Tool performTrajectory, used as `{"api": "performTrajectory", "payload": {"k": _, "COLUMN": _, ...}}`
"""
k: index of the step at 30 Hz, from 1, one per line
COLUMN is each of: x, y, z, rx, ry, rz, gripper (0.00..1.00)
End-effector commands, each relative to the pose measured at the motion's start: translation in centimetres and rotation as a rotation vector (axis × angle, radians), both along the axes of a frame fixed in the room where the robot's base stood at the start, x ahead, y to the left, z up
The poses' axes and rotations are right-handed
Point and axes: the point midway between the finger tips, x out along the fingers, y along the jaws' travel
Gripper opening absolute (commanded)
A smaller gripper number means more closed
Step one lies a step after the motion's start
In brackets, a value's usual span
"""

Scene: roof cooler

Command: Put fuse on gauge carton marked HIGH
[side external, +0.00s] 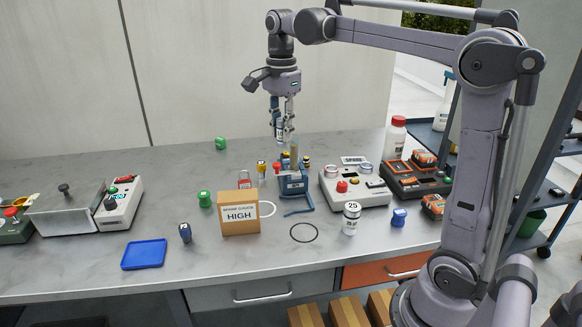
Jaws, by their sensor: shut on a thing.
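The gauge carton (239,226) is a brown box with a white label reading HIGH. It stands upright on the bench, left of centre, and its top looks bare. My gripper (283,121) points down above the bench, behind and to the right of the carton. It is shut on a small, pale and dark upright piece (279,131), apparently the fuse. Its details are too small to read. The held piece is above the bench, close to a blue holder (292,184) with several small coloured-top items in it.
Near the carton are a red padlock (245,180), a green piece (204,199), a dark blue piece (185,232) and a black ring (304,232). A white cylinder marked 25 (351,218) and a control box (354,188) stand right. A blue tray (144,254) lies front left.

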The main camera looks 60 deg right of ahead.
Motion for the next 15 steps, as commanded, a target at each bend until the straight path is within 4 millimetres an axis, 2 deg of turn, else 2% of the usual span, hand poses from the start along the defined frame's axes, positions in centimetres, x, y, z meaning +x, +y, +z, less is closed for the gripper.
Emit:
{"api": "performTrajectory", "payload": {"k": 5, "x": 1.4, "y": 1.7, "z": -0.7, "rx": 0.000, "ry": 0.000, "rz": 0.001, "gripper": 0.00}}
{"api": "performTrajectory", "payload": {"k": 15, "x": 4.8, "y": 7.4, "z": -4.8, "rx": 0.000, "ry": 0.000, "rz": 0.002, "gripper": 0.00}}
